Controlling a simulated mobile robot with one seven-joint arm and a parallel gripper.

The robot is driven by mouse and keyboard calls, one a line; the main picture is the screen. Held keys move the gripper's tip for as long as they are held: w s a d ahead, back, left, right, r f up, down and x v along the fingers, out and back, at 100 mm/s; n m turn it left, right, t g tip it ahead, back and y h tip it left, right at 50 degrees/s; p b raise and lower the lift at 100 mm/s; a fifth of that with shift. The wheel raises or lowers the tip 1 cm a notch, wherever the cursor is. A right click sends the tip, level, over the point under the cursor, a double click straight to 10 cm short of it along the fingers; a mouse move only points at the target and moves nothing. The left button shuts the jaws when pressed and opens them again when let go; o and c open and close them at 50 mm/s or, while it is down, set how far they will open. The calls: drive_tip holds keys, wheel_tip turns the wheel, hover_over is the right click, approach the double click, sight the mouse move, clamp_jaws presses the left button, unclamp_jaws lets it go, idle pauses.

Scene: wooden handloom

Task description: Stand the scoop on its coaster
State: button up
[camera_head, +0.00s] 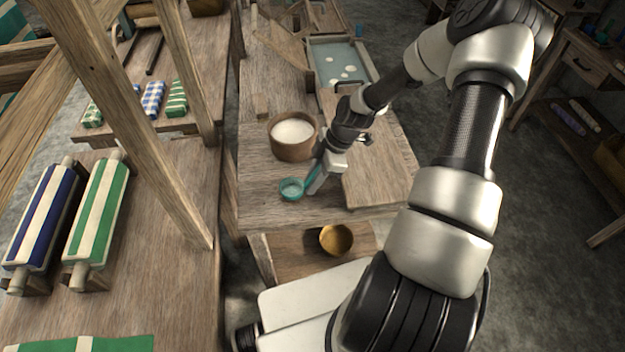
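The teal scoop (291,189) is at the near part of the middle table, in front of the wooden tub. Its round cup faces up, and a teal strip like its handle rises on the right against my gripper (314,187). My gripper points down at the scoop's right side, with its fingers at the handle. The fingers are small here and partly covered, so I cannot tell whether they are closed on the handle. I cannot tell whether the cup touches the table. I cannot make out a coaster.
A wooden tub (293,148) of white material stands just behind the scoop. A flat board (375,165) lies to the right under my arm. A blue tray (341,64) with white pieces is behind. A brass bowl (336,238) sits on a lower shelf. Loom posts stand left.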

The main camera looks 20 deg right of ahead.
drive_tip(key=shift+o, duration=0.8)
drive_tip(key=shift+r, duration=0.25)
drive_tip(key=v, duration=1.1)
drive_tip(key=shift+d+r+p, duration=0.15)
drive_tip(key=shift+r+p, duration=0.2)
drive_tip(key=shift+r, duration=0.05)
drive_tip(key=shift+s, duration=0.1)
